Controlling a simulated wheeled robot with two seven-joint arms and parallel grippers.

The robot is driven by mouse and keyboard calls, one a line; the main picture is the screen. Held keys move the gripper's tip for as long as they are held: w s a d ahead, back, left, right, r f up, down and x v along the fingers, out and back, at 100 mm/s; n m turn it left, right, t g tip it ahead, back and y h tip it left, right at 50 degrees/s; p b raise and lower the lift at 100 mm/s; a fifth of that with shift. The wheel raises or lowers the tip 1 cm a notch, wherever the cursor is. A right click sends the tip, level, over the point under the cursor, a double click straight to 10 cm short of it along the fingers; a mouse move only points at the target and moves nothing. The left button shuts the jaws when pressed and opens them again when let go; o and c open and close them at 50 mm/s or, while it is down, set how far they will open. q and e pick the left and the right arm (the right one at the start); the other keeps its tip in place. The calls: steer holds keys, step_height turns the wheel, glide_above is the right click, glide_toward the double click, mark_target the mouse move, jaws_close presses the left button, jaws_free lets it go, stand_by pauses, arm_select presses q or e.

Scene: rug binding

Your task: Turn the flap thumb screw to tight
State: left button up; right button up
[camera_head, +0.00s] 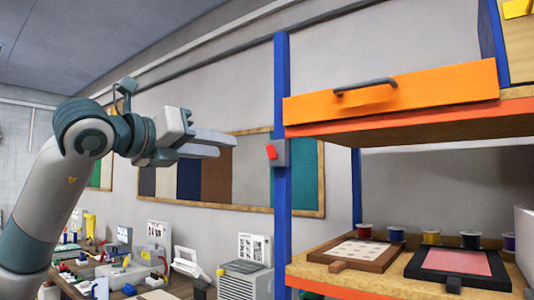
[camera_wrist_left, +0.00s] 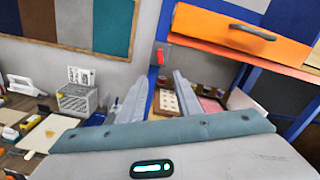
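A small red piece (camera_head: 271,152) on a grey block (camera_head: 282,152) is fixed to the blue shelf post beside the orange flap (camera_head: 400,92). It looks like the thumb screw, but its exact setting cannot be told. It also shows in the left wrist view (camera_wrist_left: 159,55). The orange flap has a dark bar handle (camera_head: 366,86) and stands closed over the upper shelf. My left gripper (camera_head: 228,145) is raised to the left of the red piece, apart from it. In the left wrist view its two fingers are spread with nothing between them. My right gripper is out of view.
The blue post (camera_head: 281,220) stands at the shelf's left edge. Framed trays (camera_head: 400,260) and several thread spools (camera_head: 431,237) sit on the lower shelf. A cluttered workbench (camera_head: 130,270) is below left. A striped board (camera_head: 216,175) hangs on the wall behind.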

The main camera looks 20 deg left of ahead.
mark_target(269, 153)
arm_select(q)
steer(key=p+x, duration=0.7)
steer(key=x, duration=0.8)
steer(key=shift+w+d+r+p, duration=0.1)
steer(key=shift+w+d+p, duration=0.1)
steer(key=shift+p, duration=0.15)
steer(key=shift+w+d+p, duration=0.15)
steer(key=shift+w+p, duration=0.15)
steer(key=shift+w, duration=0.4)
jaws_close()
